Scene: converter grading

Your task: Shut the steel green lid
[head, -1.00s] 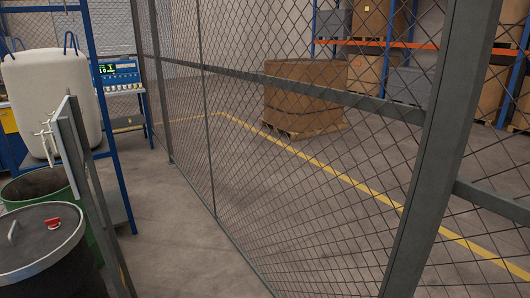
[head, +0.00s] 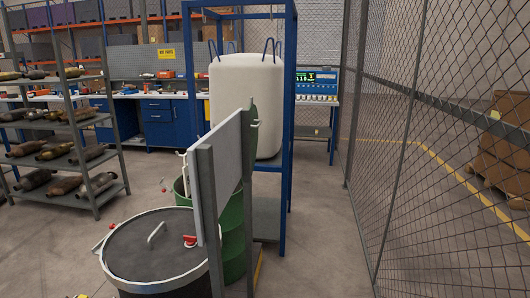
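A green steel drum (head: 234,236) stands behind a grey board on posts, which hides much of it. A green upright shape (head: 251,112) shows above and behind the board; it looks like the drum's lid raised on edge, but most of it is hidden. In front stands a dark drum with a flat black lid (head: 136,248) lying on it, with a pale handle and a red knob. Neither of my grippers is in view.
The grey board (head: 222,166) stands close beside both drums. A blue frame (head: 289,130) with a white bulk bag (head: 246,104) is behind. A shelf rack (head: 92,150) of converters is at left. A mesh fence (head: 420,160) runs along the right, with clear floor before it.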

